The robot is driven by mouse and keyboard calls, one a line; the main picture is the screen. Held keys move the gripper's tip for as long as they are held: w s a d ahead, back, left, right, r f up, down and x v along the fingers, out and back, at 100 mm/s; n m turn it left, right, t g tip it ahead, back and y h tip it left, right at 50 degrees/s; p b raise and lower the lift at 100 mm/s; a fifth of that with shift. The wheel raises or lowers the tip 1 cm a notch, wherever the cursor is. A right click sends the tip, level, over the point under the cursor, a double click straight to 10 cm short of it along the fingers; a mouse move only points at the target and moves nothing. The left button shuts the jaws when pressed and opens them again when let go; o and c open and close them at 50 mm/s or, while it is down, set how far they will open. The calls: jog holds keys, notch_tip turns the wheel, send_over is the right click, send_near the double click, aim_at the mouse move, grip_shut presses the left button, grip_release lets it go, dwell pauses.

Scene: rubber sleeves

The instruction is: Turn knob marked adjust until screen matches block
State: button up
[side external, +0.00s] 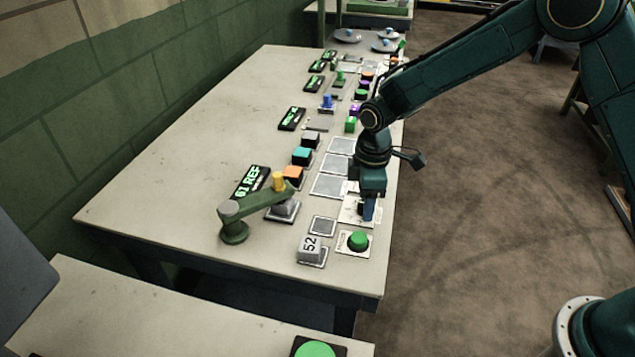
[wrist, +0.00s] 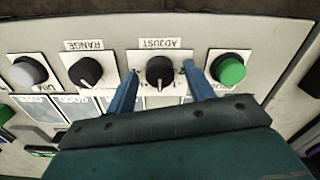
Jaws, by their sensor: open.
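The black knob marked ADJUST (wrist: 160,72) sits on a white plate in the middle of the wrist view, its label upside down. My gripper (wrist: 161,76) is open, with one blue finger on each side of this knob; whether they touch it is unclear. In the side view my gripper (side external: 368,207) points down at the table's right edge and mostly hides the knob. A black screen (side external: 252,181) with green characters seems to read "61 REF". A grey block marked 52 (side external: 311,247) sits on a pad near the front corner.
A green button (side external: 358,240) lies just in front of my gripper, and right of the knob in the wrist view (wrist: 230,70). A RANGE knob (wrist: 86,72) and a grey button (wrist: 28,70) lie left. A green swing arm (side external: 250,205) stands near the screen. Coloured blocks (side external: 302,156) line the table.

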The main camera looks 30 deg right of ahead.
jog(key=c, duration=1)
jog(key=shift+m, duration=0.5)
jog(key=m, duration=0.2)
jog(key=shift+m, duration=2.5)
jog(key=o, duration=1)
